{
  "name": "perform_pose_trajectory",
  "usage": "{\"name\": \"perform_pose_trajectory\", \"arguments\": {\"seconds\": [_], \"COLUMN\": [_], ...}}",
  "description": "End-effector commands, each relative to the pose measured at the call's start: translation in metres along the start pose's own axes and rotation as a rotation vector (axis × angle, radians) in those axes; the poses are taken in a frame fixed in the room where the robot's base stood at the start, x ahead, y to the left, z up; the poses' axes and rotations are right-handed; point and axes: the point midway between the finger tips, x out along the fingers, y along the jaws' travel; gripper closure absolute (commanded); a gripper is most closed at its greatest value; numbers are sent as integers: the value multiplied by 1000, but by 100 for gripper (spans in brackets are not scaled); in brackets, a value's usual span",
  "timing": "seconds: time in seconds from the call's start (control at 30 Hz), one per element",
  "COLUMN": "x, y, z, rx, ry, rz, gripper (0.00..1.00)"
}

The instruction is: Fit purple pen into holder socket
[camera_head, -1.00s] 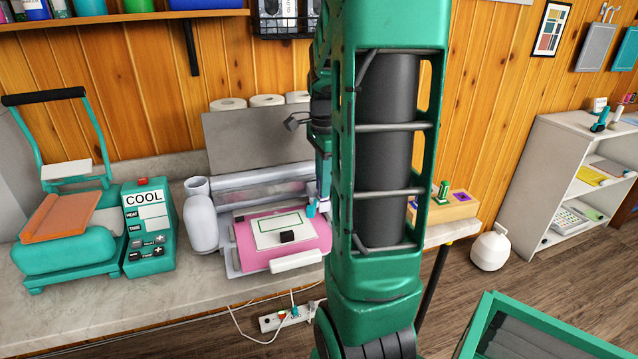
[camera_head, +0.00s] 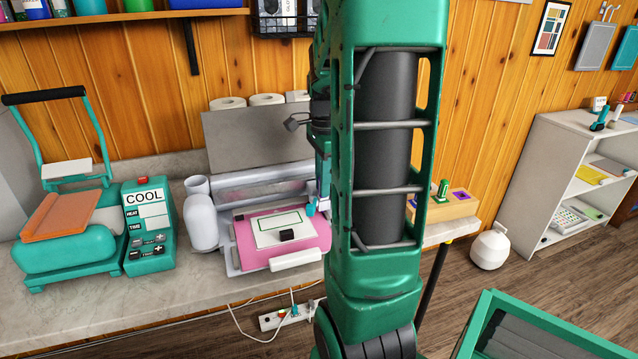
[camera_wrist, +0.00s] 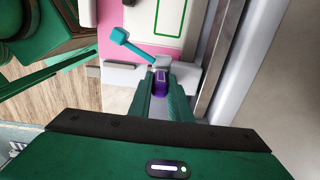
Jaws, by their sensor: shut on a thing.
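In the wrist view my gripper (camera_wrist: 161,88) is shut on the purple pen (camera_wrist: 161,80), of which only a short purple part shows between the fingers. The pen is beside the cutting machine's pink mat (camera_wrist: 150,22). The tan holder block (camera_head: 445,208) stands at the right end of the counter, partly behind my arm. A green pen (camera_head: 443,189) stands upright in it. A purple-marked socket (camera_head: 461,196) shows on its top, right of the green pen. My gripper is apart from the holder, to its left.
A teal-handled tool (camera_wrist: 122,40) lies close to the fingertips in the wrist view. The cutting machine (camera_head: 232,252) carries the pink mat and a white sheet (camera_head: 278,228). A heat press (camera_head: 70,250) and teal control box (camera_head: 150,240) stand left. A white jug (camera_head: 490,247) is on the floor.

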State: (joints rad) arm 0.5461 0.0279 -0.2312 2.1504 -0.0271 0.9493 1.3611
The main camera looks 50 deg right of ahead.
Motion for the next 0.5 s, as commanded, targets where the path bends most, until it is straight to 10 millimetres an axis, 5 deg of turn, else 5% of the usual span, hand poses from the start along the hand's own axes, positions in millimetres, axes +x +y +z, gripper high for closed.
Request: {"name": "perform_pose_trajectory", "arguments": {"seconds": [0.37, 0.4, 0.5], "x": [7, 7, 7], "y": [4, 4, 3], "z": [1, 1, 1], "rx": [0, 0, 0], "ry": [-1, -1, -1], "rz": [16, 16, 16], "gripper": [100, 73, 61]}}
